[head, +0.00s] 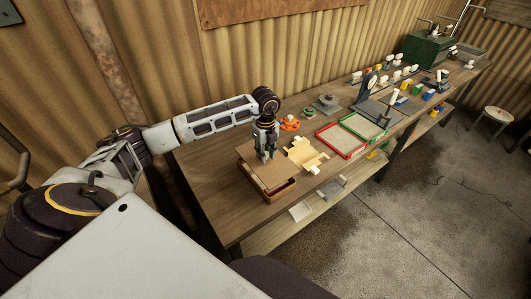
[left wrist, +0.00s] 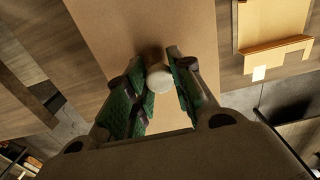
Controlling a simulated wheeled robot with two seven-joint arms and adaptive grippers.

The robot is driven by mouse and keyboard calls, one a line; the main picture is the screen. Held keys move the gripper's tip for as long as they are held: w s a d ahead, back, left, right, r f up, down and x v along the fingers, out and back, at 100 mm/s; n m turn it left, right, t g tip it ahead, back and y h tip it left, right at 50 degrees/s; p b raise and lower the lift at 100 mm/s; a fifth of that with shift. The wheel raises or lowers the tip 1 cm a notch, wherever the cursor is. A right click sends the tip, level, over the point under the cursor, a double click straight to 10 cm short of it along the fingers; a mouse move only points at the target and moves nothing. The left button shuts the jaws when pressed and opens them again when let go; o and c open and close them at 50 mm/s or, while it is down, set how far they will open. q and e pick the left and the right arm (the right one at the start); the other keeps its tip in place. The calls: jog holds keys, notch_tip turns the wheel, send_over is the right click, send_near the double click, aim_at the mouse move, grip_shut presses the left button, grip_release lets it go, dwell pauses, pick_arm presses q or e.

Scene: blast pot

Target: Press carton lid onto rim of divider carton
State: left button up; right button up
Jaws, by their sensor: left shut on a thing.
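The brown carton lid (head: 262,176) lies over the reddish-brown divider carton (head: 280,192) near the bench's left end in the head view. The lid looks tilted and offset, with part of the carton showing at its front right. My left gripper (head: 266,157) points down at the lid's middle. In the left wrist view the flat lid (left wrist: 125,25) fills the centre, and my left gripper (left wrist: 160,85) is shut on a pale round knob (left wrist: 159,77) on it. Whether the lid touches the rim all round cannot be told. My right gripper is not in view.
A tan cardboard piece (head: 305,153) lies flat just right of the carton. Red-framed (head: 342,141) and green-framed (head: 363,127) trays lie farther right. An orange part (head: 290,124) and a grey round part (head: 327,102) stand behind. Bare bench shows in front left.

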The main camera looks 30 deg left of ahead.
pick_arm(q)
jog(key=shift+f+b, duration=1.05)
jog(key=shift+f, duration=0.35)
jog(key=shift+f+b, duration=0.45)
jog(key=shift+f, duration=0.25)
jog(key=shift+f, duration=0.2)
dwell(0.5)
jog(key=shift+f+b, duration=0.65)
jog(key=shift+f, duration=0.05)
dwell(0.4)
jog(key=o, duration=1.1)
jog(key=shift+c, duration=0.2)
